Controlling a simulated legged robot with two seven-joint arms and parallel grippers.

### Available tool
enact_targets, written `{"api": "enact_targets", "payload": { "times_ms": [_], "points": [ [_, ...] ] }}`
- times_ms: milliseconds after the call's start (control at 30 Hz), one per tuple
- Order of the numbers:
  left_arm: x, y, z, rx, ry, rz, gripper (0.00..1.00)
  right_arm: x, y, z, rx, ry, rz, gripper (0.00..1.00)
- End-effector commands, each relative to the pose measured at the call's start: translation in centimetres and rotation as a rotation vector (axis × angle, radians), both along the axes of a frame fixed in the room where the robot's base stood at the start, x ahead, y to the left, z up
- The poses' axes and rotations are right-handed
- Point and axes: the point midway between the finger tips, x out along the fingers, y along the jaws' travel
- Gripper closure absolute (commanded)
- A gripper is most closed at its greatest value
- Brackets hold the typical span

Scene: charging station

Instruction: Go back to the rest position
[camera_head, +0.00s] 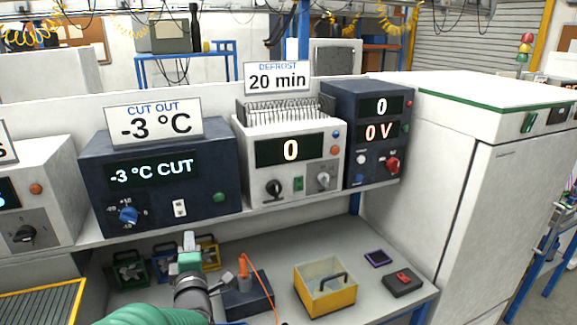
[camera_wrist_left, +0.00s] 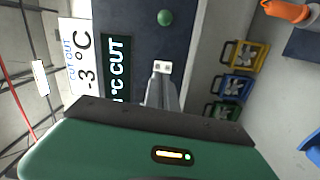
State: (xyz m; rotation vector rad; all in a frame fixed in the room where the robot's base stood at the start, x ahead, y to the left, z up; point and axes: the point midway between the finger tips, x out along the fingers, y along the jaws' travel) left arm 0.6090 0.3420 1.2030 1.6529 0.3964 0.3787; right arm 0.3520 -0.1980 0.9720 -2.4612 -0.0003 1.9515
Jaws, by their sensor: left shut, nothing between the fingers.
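My left gripper (camera_head: 189,238) rises above the lower bench in front of the shelf edge, below the dark blue CUT OUT unit (camera_head: 160,205). Its fingers are together and empty. In the left wrist view the closed fingers (camera_wrist_left: 161,68) stand in front of the same dark blue unit (camera_wrist_left: 135,15), whose display reads -3 °C CUT in the head view. The fingers appear apart from the unit, though the exact gap is hard to tell. My right gripper does not show.
The white DEFROST unit (camera_head: 290,188) and another dark unit (camera_head: 385,135) share the shelf. Below are small fans (camera_head: 131,268), an orange-handled tool (camera_head: 243,268), a yellow box (camera_head: 325,303) and a red-switch box (camera_head: 403,283). A white cabinet (camera_head: 500,210) stands right.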

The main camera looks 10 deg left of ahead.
Motion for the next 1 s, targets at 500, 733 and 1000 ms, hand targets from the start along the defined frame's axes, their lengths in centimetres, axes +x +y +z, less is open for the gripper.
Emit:
{"api": "enact_targets", "payload": {
  "times_ms": [500,733,1000],
  "points": [
    [-23.4,-14.5,-22.5,0.919,1.374,-1.217,1.0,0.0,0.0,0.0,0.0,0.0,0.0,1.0],
    [-25.7,-14.5,-23.1,0.978,1.428,-1.319,1.0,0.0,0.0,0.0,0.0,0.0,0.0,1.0],
    [-25.7,-14.5,-23.1,0.978,1.428,-1.319,1.0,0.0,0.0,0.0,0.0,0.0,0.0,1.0]
  ]
}}
